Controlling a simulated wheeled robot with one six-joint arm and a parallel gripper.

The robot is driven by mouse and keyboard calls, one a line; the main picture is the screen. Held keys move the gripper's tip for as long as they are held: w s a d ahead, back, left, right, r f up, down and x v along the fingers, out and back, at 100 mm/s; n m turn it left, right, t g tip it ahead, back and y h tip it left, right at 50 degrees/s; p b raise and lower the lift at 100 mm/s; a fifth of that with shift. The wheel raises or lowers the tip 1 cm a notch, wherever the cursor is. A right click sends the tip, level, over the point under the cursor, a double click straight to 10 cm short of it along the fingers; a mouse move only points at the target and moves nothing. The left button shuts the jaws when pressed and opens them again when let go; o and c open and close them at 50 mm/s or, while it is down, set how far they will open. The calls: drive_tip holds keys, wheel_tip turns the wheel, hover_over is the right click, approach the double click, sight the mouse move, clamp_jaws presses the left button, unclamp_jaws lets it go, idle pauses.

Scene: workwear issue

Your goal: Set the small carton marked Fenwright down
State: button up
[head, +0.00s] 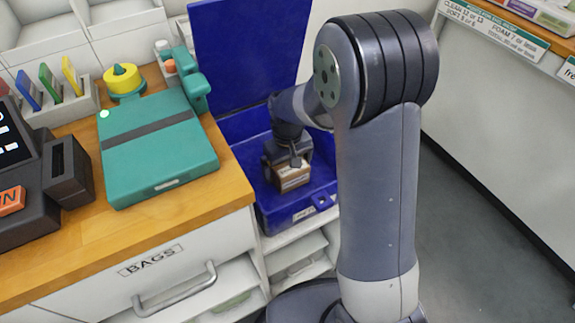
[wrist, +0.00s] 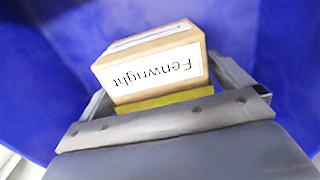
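The small carton (head: 291,178) is brown with a white label and is below my gripper (head: 288,163), inside the blue box (head: 285,222). In the wrist view the carton (wrist: 155,68) shows the word Fenwright upside down on its near face. It sits between the two fingers of my gripper (wrist: 170,85), which appear shut on it. A yellow strip (wrist: 165,102) shows along the carton's near lower edge. Blue surfaces surround the carton in the wrist view. I cannot tell whether its underside touches the box floor.
The blue box's lid (head: 245,45) stands open behind it. A wooden counter (head: 215,215) on the left bears a teal device (head: 158,150), a dark terminal (head: 68,170) and a yellow-topped round item (head: 123,80). A drawer marked BAGS (head: 150,270) is below. Grey floor is clear on the right.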

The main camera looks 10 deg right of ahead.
drive_tip(key=shift+r, duration=0.1)
wheel_tip(320, 180, up, 12)
drive_tip(key=p, duration=0.3)
idle(1.2)
